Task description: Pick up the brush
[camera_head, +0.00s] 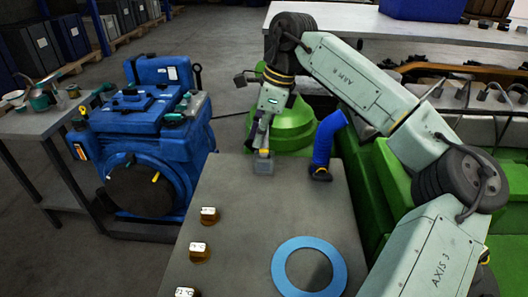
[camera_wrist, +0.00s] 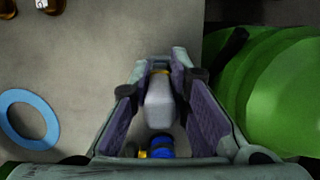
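My gripper (camera_head: 263,147) points down over the grey table, and its two fingers also show in the wrist view (camera_wrist: 163,92). Between the fingers is a small grey, block-like thing (camera_wrist: 160,103) with a yellow band at one end. I see no other clear brush.
A blue bent hose (camera_head: 327,137) with a dark, yellow-ringed end stands to the right of my gripper. A blue ring (camera_head: 283,270) and several amber bottles (camera_head: 200,252) are on the near table. A blue engine (camera_head: 150,135) is left; green machinery (camera_head: 294,127) is behind.

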